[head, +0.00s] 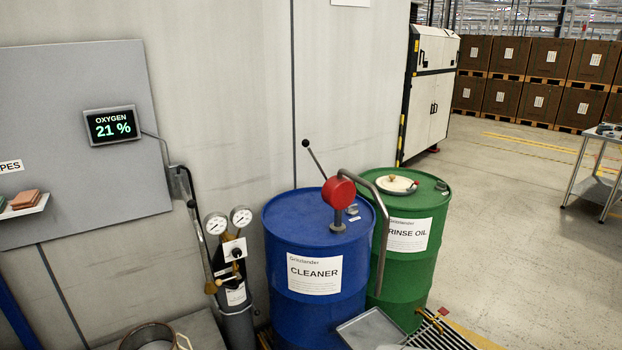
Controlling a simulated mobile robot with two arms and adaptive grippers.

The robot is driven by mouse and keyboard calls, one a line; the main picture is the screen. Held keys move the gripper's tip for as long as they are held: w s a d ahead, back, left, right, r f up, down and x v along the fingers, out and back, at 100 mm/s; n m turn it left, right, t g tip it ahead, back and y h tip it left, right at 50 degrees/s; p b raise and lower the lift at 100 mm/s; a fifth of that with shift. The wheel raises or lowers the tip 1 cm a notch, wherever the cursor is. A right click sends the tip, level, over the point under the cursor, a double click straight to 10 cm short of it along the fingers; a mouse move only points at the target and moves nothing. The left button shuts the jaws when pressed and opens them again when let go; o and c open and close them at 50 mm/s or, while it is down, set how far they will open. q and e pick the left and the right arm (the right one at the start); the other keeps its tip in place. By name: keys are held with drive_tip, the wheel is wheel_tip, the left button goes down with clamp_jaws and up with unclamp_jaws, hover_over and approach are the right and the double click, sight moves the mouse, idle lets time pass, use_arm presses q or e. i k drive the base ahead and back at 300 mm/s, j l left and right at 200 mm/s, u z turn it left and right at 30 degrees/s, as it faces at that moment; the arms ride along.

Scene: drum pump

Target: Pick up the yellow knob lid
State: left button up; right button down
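A round cream disc (398,184) with a small yellowish-brown knob lies on top of the green drum (408,275), labelled RINSE OIL. It looks like the knob lid, but the knob is too small to be sure of its colour. A small reddish piece sits at the disc's right edge. Neither of my grippers is in view.
The blue CLEANER drum (313,302) stands left of the green drum, with a red hand pump (339,192) and bent spout. A gas cylinder with gauges (228,221) stands further left. A metal tray (371,328) is in front. Open floor lies right.

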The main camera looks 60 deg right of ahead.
sight(393, 185)
drive_tip(key=z, duration=2.55)
drive_tip(key=u, duration=1.7)
drive_tip(key=z, duration=1.7)
drive_tip(key=i+l+u, duration=0.2)
drive_tip(key=l, duration=0.6)
drive_tip(key=l+u, duration=0.15)
drive_tip(key=l, duration=0.65)
drive_tip(key=k, duration=0.05)
